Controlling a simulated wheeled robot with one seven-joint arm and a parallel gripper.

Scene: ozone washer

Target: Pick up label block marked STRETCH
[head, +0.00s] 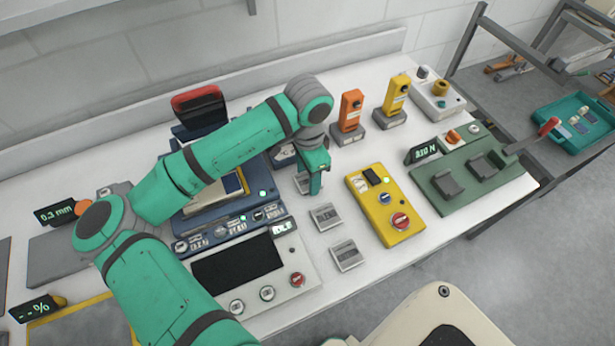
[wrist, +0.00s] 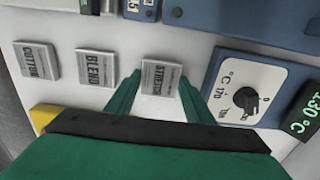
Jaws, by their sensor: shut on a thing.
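The label block marked STRETCH (wrist: 162,79) is a small grey block, its lettering upside down in the wrist view. My gripper (wrist: 159,76) has one green finger on each side of it and is shut on it. In the head view my gripper (head: 314,185) points down at the far end of the block row and partly hides the STRETCH block (head: 301,184). I cannot tell whether the block is clear of the table.
The BLEND block (wrist: 97,69) and a block reading like COTTON (wrist: 37,62) stand beside it in a row. A blue panel with a temperature dial (wrist: 247,98) is close on the right in the wrist view. A yellow control box (head: 385,204) stands right of the row.

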